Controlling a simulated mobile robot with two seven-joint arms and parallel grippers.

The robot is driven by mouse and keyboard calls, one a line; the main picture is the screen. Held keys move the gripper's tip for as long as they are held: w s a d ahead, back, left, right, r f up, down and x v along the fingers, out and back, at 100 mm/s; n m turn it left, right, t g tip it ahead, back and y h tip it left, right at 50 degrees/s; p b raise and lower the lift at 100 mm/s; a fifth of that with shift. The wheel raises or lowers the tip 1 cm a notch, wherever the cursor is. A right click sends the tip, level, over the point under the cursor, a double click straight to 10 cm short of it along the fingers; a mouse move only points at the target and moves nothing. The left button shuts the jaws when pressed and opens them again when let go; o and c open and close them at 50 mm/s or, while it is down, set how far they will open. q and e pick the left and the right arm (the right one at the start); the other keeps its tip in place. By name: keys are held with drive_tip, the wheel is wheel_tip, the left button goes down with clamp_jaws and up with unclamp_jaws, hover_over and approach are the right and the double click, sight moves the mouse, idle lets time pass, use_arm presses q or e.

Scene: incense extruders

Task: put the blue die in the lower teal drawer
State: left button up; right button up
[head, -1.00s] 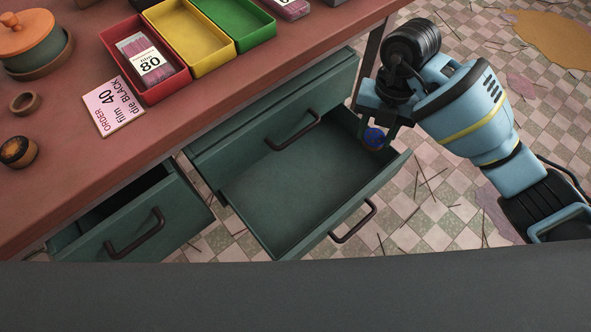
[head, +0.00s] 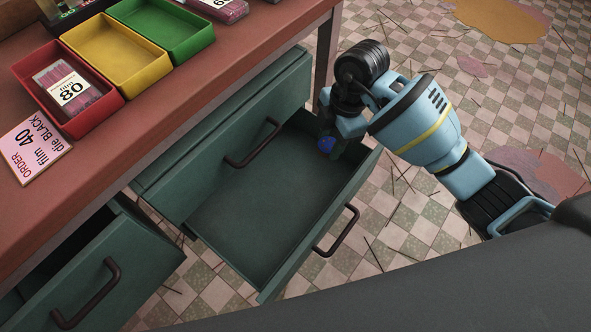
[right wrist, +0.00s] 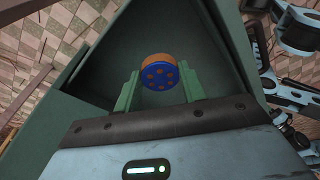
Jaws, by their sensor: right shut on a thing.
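The blue die (head: 326,145) is a small disc held in my right gripper (head: 332,143). In the right wrist view the die (right wrist: 160,74) shows a blue face with orange dots and an orange rim, between the two green fingertips of the gripper (right wrist: 158,82). The lower teal drawer (head: 262,212) is pulled open and looks empty. The gripper and die are over the far right end of this drawer, seemingly at about its rim; the exact height is unclear. My left gripper is not in view.
The closed upper drawer (head: 225,140) is above it. Another teal drawer (head: 92,268) at left is partly open. Red (head: 110,110), yellow (head: 155,75) and green (head: 205,37) trays and an order card (head: 32,148) are on the table.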

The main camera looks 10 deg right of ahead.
drive_tip(key=b, duration=0.2)
hover_over(323, 173)
drive_tip(key=f, duration=0.4)
drive_tip(key=shift+d+f, duration=0.35)
drive_tip(key=shift+w+f, duration=0.15)
drive_tip(key=shift+f, duration=0.5)
wheel_tip(323, 173, down, 4)
drive_tip(key=shift+f+b, duration=0.1)
drive_tip(key=shift+b, duration=0.65)
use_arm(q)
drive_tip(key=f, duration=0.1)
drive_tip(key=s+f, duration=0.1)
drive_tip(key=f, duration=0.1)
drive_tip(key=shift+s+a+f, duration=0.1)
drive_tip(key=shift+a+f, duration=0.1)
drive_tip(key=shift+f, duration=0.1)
use_arm(e)
drive_tip(key=o, duration=1.2)
drive_tip(key=shift+f, duration=0.1)
